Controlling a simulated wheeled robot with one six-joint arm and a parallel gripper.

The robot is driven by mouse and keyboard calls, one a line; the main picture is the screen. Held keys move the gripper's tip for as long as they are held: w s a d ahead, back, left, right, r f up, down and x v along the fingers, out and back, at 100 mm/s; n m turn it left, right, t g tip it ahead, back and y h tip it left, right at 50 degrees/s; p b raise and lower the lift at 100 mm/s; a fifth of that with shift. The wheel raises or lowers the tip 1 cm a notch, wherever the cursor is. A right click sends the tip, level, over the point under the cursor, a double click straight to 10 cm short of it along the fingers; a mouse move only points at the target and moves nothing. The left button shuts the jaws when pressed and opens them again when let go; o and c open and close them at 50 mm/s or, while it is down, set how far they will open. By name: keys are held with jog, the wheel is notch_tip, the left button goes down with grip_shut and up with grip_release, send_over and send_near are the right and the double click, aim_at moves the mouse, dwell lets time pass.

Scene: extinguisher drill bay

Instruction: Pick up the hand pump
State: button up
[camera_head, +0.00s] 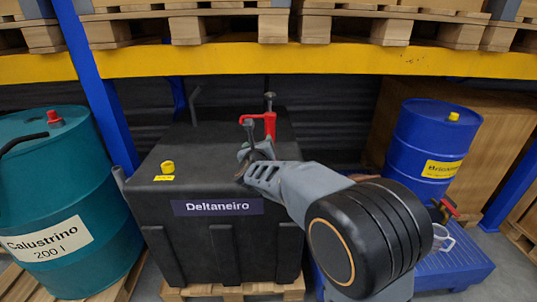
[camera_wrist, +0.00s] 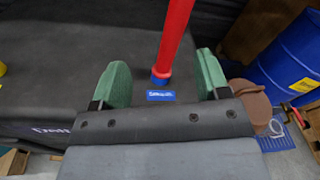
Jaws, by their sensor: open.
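The hand pump (camera_head: 270,124) is red with a grey rod and knob on top. It stands upright on top of the black Deltaneiro tank (camera_head: 210,235), partly hidden by my arm. In the wrist view the pump's red tube (camera_wrist: 176,35) ends in a blue collar above a small blue label on the tank top. My gripper (camera_wrist: 162,80) is open, with one green finger pad on each side of the tube. I cannot tell how deep the tube sits between them, and no contact shows. In the head view my gripper (camera_head: 247,158) is just in front of the pump.
A yellow cap (camera_head: 167,167) sits on the tank's left. A teal Calustrino drum (camera_head: 60,190) stands left, a blue drum (camera_head: 432,145) right. A clear jug (camera_head: 442,240) stands on a blue platform (camera_head: 455,265). A yellow shelf beam (camera_head: 300,60) crosses above.

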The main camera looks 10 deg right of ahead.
aim_at(269, 132)
jog(key=w+d+m+h, duration=0.1)
jog(key=w+d+m, duration=0.1)
jog(key=w, duration=0.2)
jog(key=w+d+f+m+h+p, duration=0.1)
jog(key=w+d+m, duration=0.1)
jog(key=w, duration=0.2)
jog(key=w+d+f+m+h+p, duration=0.1)
jog(key=w+m, duration=0.1)
jog(key=w, duration=0.2)
jog(key=shift+w+d+h, duration=0.2)
jog(key=shift+d+h, duration=0.1)
jog(key=shift+d, duration=0.1)
jog(key=shift+x, duration=0.75)
jog(key=shift+c, duration=0.4)
jog(key=c, duration=0.9)
jog(key=shift+c, duration=0.7)
jog(key=shift+r+p, duration=0.15)
jog(key=shift+p, duration=0.15)
